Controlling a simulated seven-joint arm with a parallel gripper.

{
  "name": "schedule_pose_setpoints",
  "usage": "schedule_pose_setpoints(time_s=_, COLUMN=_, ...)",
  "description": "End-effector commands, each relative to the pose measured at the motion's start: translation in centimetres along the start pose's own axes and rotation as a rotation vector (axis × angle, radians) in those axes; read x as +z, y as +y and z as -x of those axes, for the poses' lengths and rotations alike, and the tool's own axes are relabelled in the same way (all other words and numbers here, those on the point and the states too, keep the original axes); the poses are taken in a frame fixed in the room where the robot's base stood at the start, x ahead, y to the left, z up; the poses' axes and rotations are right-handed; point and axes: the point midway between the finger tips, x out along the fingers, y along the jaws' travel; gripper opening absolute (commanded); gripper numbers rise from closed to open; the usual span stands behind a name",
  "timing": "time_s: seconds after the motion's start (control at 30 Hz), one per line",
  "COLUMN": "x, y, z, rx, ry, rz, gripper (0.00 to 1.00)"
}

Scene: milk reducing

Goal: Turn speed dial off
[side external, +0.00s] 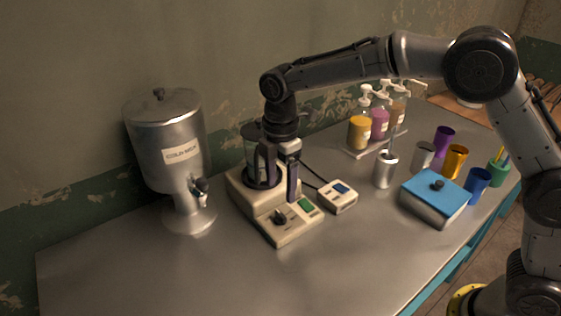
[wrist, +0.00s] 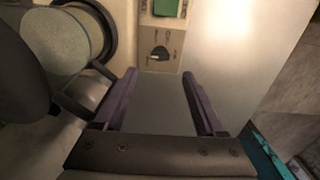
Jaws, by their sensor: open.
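The cream mixer base (side external: 290,228) stands on the metal table. Its black speed dial (side external: 280,217) is on the front panel, beside a small green screen (side external: 305,204). In the wrist view the dial (wrist: 159,53) lies ahead of the fingertips, with a light pointer mark on its left side; the markings around it are too small to read. My gripper (side external: 278,172) is over the rear part of the machine, in front of the container. Its dark purple fingers are apart and empty in the wrist view (wrist: 160,77), and they do not appear to touch the dial.
A large metal dispenser (side external: 168,140) stands left of the machine. A small cream scale (side external: 337,196) is to its right, with a cable. Pump bottles (side external: 360,132), cups (side external: 385,170) and a blue-lidded box (side external: 436,198) stand farther right. The front left table is clear.

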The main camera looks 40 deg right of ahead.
Motion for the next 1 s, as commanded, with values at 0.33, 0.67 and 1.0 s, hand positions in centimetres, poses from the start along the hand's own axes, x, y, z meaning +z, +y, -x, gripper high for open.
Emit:
schedule_pose_setpoints(time_s=0.33, x=0.0, y=0.0, z=5.4, rx=0.002, ry=0.001, rz=0.001, gripper=0.72)
schedule_pose_setpoints(time_s=0.67, x=0.0, y=0.0, z=6.1, rx=0.0, ry=0.0, rz=0.001, gripper=0.72)
schedule_pose_setpoints(time_s=1.0, x=3.2, y=-0.7, z=11.5, rx=0.101, ry=0.032, rz=-0.059, gripper=0.72)
